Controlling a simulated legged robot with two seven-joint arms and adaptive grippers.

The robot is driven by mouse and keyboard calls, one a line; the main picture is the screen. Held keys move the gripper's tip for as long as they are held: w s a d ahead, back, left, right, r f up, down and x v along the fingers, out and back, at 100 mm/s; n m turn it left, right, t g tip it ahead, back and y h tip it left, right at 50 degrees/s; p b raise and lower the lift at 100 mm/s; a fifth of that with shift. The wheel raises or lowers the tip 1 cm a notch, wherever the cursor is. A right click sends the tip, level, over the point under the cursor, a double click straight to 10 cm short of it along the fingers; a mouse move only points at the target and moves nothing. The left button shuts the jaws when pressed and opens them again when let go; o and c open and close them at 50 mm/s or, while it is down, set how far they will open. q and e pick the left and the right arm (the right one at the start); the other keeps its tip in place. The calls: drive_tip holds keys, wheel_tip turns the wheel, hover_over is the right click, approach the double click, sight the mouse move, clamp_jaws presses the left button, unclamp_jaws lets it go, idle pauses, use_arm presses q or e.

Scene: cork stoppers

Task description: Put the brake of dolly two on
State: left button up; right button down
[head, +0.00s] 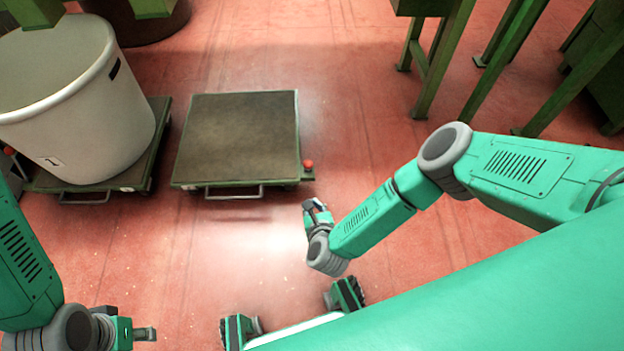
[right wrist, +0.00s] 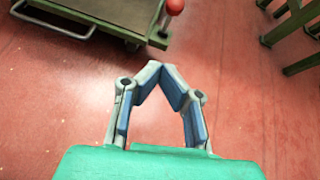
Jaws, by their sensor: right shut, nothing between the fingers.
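An empty flat dolly (head: 238,137) with a dark top and green frame stands in the middle of the head view; the mark on its front edge is too small to read. A red knob (head: 308,164) on a short bar sticks out at its front right corner. In the right wrist view the red knob (right wrist: 174,6) and the dolly's corner (right wrist: 110,14) show at the top, beyond the fingertips. My right gripper (head: 316,204) is shut and empty, apart from the knob and in front of it; its fingertips (right wrist: 167,70) meet. My left gripper (head: 146,334) is low at the left, away from the dollies.
Another dolly (head: 152,150) at the left carries a large white bin (head: 85,110) marked 1, with a red knob (head: 9,151) at its left side. Green table legs (head: 440,65) stand at the upper right. The red floor (head: 245,245) before the dollies is clear.

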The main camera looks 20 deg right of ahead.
drive_tip(key=shift+d+f+m, duration=0.25)
drive_tip(key=shift+d+m, duration=0.15)
drive_tip(key=b, duration=0.6)
approach(308, 166)
drive_tip(key=shift+w+d+f, duration=0.55)
drive_tip(key=shift+w+f, duration=2.45)
